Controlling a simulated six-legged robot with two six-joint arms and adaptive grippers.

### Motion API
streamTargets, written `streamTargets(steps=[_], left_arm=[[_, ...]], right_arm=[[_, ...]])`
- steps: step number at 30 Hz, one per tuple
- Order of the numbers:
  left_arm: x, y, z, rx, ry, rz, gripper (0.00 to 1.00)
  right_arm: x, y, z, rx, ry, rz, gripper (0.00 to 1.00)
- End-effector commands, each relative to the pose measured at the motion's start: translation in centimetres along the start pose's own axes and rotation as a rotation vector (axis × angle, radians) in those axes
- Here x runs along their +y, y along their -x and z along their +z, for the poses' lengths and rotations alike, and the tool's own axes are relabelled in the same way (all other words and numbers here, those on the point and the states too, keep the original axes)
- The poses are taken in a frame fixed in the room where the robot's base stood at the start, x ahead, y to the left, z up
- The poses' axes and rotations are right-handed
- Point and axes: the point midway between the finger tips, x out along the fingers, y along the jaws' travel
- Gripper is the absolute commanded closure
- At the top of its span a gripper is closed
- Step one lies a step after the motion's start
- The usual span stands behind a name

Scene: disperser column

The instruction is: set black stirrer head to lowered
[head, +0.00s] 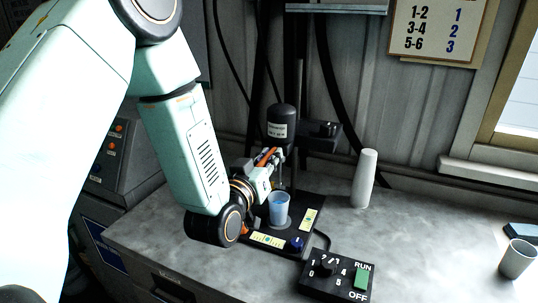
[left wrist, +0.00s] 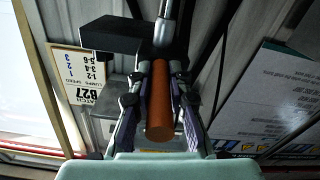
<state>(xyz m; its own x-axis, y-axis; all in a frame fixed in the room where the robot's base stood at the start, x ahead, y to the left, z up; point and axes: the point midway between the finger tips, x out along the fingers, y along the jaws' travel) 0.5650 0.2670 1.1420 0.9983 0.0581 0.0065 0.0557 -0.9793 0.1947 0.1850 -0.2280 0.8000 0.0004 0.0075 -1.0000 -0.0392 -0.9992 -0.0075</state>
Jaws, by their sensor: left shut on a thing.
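The black stirrer head (head: 281,122), a dark cylinder with a white label, sits on its upright column above the blue cup (head: 279,209). A thin shaft runs down from it toward the cup. My left gripper (head: 273,160) is just below and left of the head, shut on an orange handle (head: 264,156). In the left wrist view the orange handle (left wrist: 160,105) lies between the two fingers of the gripper (left wrist: 160,88), with a metal rod (left wrist: 165,30) beyond it. My right gripper is not in view.
The cup stands on a black stirrer base (head: 271,241) with a blue knob. A control box (head: 337,276) with a dial and green switch is in front. A white cylinder (head: 364,178) stands right of the column; a grey cup (head: 517,258) is far right. Bench between is clear.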

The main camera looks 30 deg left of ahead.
Motion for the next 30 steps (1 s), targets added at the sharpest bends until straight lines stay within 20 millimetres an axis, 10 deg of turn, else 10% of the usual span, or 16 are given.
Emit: streamTargets(steps=[18,30], left_arm=[[-1.8,0.2,9.1,-0.019,0.000,-0.002,1.00],[-2.1,0.3,10.7,-0.022,0.000,-0.002,1.00]], right_arm=[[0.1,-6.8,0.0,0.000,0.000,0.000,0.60],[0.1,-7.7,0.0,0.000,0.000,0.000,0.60]])
